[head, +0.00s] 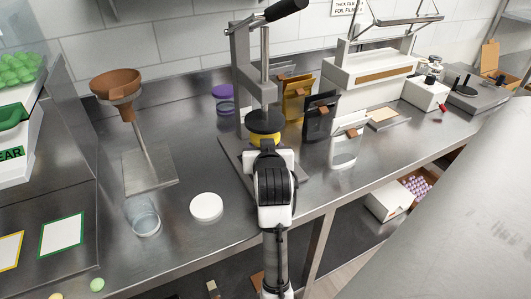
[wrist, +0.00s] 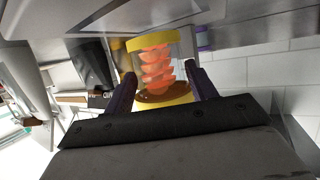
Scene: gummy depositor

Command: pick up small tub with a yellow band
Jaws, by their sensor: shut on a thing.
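The small tub with a yellow band (wrist: 152,43) shows in the wrist view as a clear tub with orange pieces stacked inside. A brown layer and more yellow show at its other end. My gripper (wrist: 162,84) is shut on the tub, one dark finger on each side. In the head view, only a strip of the tub's yellow (head: 264,139) shows, under the round black plate of a lever press (head: 242,60). My wrist hides the rest of the tub and the fingers there. I cannot tell whether the tub touches the press base.
Dark, gold and clear pouches (head: 319,117) stand close right of the press. A purple-lidded tub (head: 223,91) is behind it to the left. A white round lid (head: 206,206), an empty clear cup (head: 144,218) and a funnel stand (head: 150,168) are on the left counter.

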